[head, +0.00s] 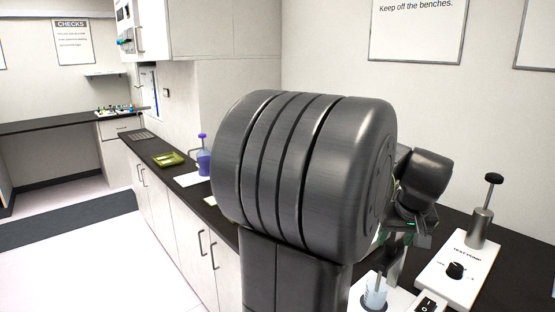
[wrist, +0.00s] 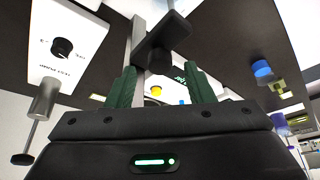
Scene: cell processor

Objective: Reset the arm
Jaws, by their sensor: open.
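My gripper (wrist: 160,88) is open, its two green fingers apart with nothing held between them in the wrist view. In that view a metal post (wrist: 139,40) with a dark clamp arm (wrist: 163,42) stands just beyond the fingers. In the head view my gripper (head: 405,240) hangs low at the right, above the bench beside the white equipment. My large grey arm link covers the middle of the head view and hides part of the bench. The fingertips are small there and partly hidden.
A white test pump (head: 462,272) with a knob and an upright plunger stands right of my gripper. A container of bluish liquid (head: 375,293) and a rocker switch (head: 426,304) are close below.

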